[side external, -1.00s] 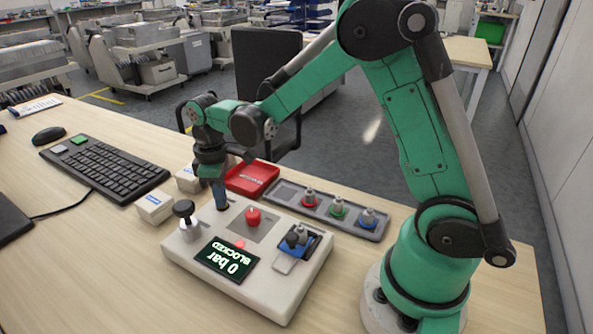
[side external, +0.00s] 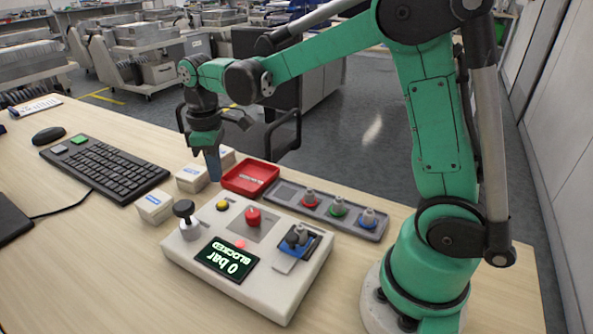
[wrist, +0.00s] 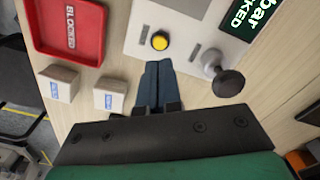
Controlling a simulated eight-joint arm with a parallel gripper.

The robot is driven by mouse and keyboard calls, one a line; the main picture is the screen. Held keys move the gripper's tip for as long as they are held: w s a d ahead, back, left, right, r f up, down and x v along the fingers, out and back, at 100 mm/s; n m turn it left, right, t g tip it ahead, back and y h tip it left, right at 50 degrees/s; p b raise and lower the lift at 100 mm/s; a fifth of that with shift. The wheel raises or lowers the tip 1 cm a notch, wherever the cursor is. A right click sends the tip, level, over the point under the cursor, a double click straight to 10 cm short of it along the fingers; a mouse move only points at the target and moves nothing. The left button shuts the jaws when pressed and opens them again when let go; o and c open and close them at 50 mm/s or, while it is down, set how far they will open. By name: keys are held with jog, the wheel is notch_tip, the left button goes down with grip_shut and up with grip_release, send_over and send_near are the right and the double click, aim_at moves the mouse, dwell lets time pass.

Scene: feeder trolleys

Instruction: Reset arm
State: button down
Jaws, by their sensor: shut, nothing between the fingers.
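My green arm reaches over the desk from the right. My gripper (side external: 213,167) points down, its blue fingers together and empty, above the desk just behind the white control box (side external: 182,250). In the wrist view the shut fingers (wrist: 158,66) show below the yellow button (wrist: 160,41), which sits on the box's edge. The yellow button (side external: 222,205) is uncovered in the side view. The box's display (side external: 229,261) reads "0 bar" and "BLOCKED", with a small red light above it. The box also carries a red knob (side external: 253,217), a black-topped lever (side external: 184,215) and a blue-based connector (side external: 298,241).
A red tray (side external: 250,178) lies behind the box, near my gripper. A grey rack (side external: 325,210) holds red, green and blue fittings. Several small white boxes (side external: 155,206) stand on the left, beside a keyboard (side external: 105,169) and mouse (side external: 49,135). The air above the desk is clear.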

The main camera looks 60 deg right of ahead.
jog(key=shift+r, duration=0.15)
jog(key=shift+s+r, duration=0.25)
jog(key=shift+s, duration=0.05)
jog(key=s+a+r+m+t, duration=0.1)
jog(key=s+r+m+t, duration=0.1)
jog(key=s+m+t, duration=0.4)
jog(key=shift+s+a+r+t, duration=0.25)
jog(key=shift+s+t, duration=0.35)
jog(key=shift+s, duration=1.15)
